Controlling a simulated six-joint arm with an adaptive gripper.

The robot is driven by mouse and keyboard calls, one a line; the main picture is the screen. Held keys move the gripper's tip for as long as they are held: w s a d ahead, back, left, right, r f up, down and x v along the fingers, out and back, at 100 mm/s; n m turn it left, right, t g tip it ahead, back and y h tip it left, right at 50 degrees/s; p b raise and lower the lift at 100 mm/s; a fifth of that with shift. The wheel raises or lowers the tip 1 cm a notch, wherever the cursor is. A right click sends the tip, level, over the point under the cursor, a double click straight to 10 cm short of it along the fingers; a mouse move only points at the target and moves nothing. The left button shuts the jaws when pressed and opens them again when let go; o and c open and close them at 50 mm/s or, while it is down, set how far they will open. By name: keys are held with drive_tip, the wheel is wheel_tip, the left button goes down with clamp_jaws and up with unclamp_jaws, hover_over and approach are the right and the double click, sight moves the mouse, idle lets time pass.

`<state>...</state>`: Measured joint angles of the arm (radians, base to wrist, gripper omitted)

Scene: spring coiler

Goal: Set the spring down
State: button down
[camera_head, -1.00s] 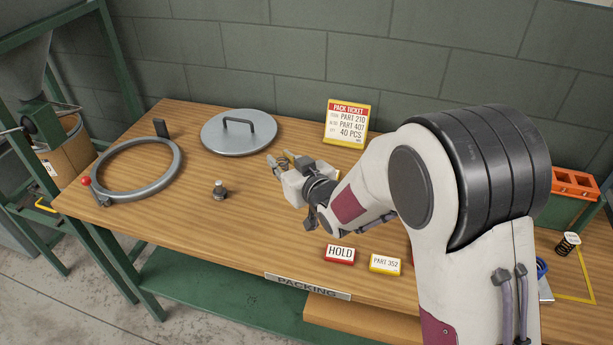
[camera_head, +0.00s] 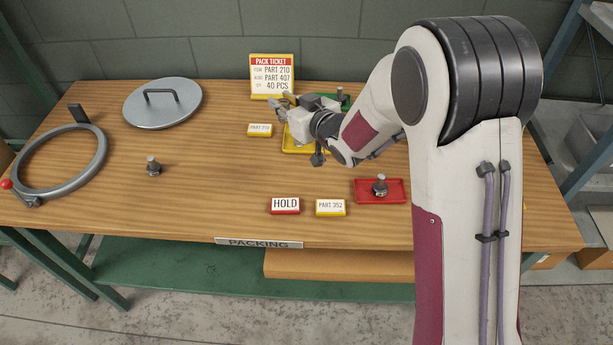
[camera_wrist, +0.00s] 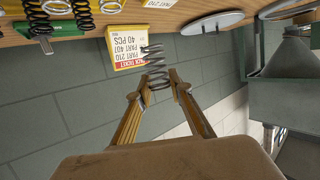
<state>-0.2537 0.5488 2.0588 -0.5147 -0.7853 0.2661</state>
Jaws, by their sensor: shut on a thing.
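My gripper (camera_wrist: 165,80) is shut on a grey coil spring (camera_wrist: 154,60), which stands out between the fingertips in the wrist view. In the head view my gripper (camera_head: 286,105) is above the table, in front of the pack ticket and beside a yellow tray (camera_head: 291,149). The spring is too small there to make out clearly. The wrist view shows several other springs (camera_wrist: 37,14) at the upper left, by the yellow tray (camera_wrist: 68,28). My arm hides part of that tray in the head view.
The pack ticket (camera_head: 272,76) stands at the back. A PART 210 label (camera_head: 260,130) is left of the yellow tray. A red tray (camera_head: 365,193) holding a metal piece, a HOLD block (camera_head: 285,206) and a PART 352 block (camera_head: 331,207) lie in front. A round lid (camera_head: 143,112) is at left.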

drive_tip(key=s+d+n+g+y, duration=0.2)
drive_tip(key=s+d, duration=0.2)
drive_tip(key=d, duration=0.5)
drive_tip(key=s+a+n+g+y, duration=0.2)
drive_tip(key=s+a, duration=0.1)
drive_tip(key=s, duration=0.2)
drive_tip(key=shift+s+f+n, duration=0.2)
drive_tip(key=shift+n, duration=0.1)
drive_tip(key=shift+f, duration=0.1)
drive_tip(key=shift+f, duration=2.8)
drive_tip(key=shift+f, duration=0.1)
drive_tip(key=shift+f, duration=2)
drive_tip(key=shift+f, duration=0.15)
